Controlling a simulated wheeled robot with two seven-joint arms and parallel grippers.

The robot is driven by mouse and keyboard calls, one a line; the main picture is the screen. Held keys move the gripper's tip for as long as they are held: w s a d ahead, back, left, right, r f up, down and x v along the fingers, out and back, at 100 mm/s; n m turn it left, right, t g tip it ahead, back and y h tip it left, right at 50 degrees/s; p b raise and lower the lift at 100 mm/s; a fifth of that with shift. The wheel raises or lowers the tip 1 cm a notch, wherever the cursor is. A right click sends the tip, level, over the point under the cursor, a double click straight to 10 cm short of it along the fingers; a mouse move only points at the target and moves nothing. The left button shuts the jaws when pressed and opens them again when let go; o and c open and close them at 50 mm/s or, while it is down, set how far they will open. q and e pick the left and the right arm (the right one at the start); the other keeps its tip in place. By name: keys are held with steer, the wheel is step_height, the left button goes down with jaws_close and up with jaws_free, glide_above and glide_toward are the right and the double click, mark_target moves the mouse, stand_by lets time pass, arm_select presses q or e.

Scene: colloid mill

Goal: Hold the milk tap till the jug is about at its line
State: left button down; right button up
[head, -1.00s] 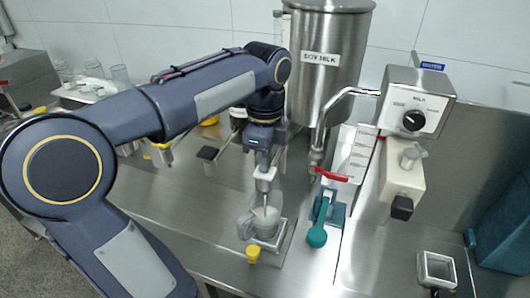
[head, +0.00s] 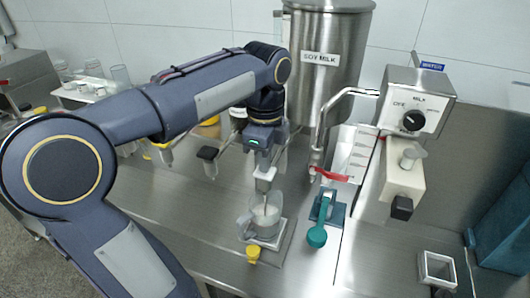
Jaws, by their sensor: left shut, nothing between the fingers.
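My left gripper (head: 265,170) is at the middle of the head view, pointing down above the jug, its fingers shut with nothing between them. The clear jug (head: 256,226) stands upright on a small metal stand (head: 285,240) below it. A thin white stream seems to run down into the jug, and whitish milk shows inside. The jug's line is too small to make out. The milk tap is mostly hidden behind my gripper and wrist. My right gripper is not in view.
A steel tank labelled SOY MILK (head: 322,80) stands behind. A box with a MILK dial (head: 413,120) stands further right. A yellow cap (head: 253,253) sits in front.

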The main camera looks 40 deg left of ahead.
arm_select(q)
steer(key=shift+s+f, duration=0.1)
steer(key=shift+f, duration=0.15)
stand_by(0.6)
